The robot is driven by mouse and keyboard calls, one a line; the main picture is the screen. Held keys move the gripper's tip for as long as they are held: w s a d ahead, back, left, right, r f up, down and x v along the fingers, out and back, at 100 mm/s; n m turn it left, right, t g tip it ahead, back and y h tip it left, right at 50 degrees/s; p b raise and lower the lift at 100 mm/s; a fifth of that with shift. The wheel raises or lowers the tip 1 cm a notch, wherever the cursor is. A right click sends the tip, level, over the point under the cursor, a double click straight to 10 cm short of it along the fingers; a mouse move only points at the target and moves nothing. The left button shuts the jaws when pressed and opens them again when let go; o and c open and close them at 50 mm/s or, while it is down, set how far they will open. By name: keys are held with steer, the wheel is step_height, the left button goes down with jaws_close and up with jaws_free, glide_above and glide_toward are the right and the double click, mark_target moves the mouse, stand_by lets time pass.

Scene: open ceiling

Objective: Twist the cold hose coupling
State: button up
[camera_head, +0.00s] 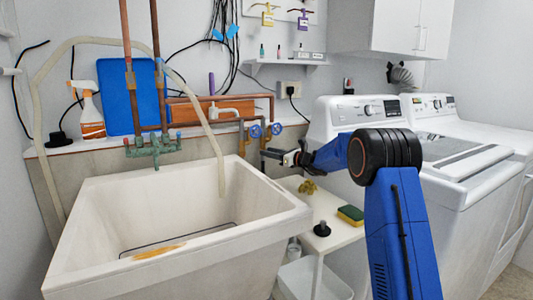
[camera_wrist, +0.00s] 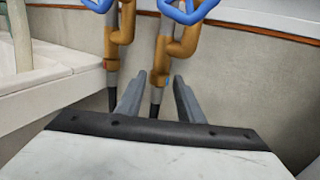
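Two bronze taps with blue handles hang side by side in the wrist view. The right tap (camera_wrist: 172,45) has a small blue mark low on its body, and the left tap (camera_wrist: 118,35) has a red mark. Below the blue mark is a dark coupling (camera_wrist: 155,104), which I take as the cold one. My gripper (camera_wrist: 159,76) is open. Its two grey fingers show on either side of this coupling, with gaps to both sides. I cannot tell how deep it sits between them. In the head view my gripper (camera_head: 270,153) reaches the pipes from the right.
The left dark coupling (camera_wrist: 112,98) is close beside my left finger. A white sink (camera_head: 170,235) stands to the left. A small white table (camera_head: 318,241) below holds a sponge (camera_head: 350,215) and a black knob-like item (camera_head: 322,229). White washers (camera_head: 350,112) stand right.

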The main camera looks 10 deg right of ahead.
steer(key=shift+x, duration=1)
steer(key=c, duration=0.8)
steer(key=shift+a+m+t+h, duration=0.1)
steer(key=shift+m+t+h, duration=0.2)
steer(key=shift+h, duration=0.1)
steer(key=shift+s+a+m+t+h, duration=0.15)
steer(key=shift+m+t+h, duration=0.9)
steer(key=shift+h, duration=0.5)
steer(key=shift+s+a+m+t+h, duration=0.15)
steer(key=shift+m+t+h, duration=0.6)
steer(key=shift+m+h, duration=1)
steer(key=shift+h, duration=0.6)
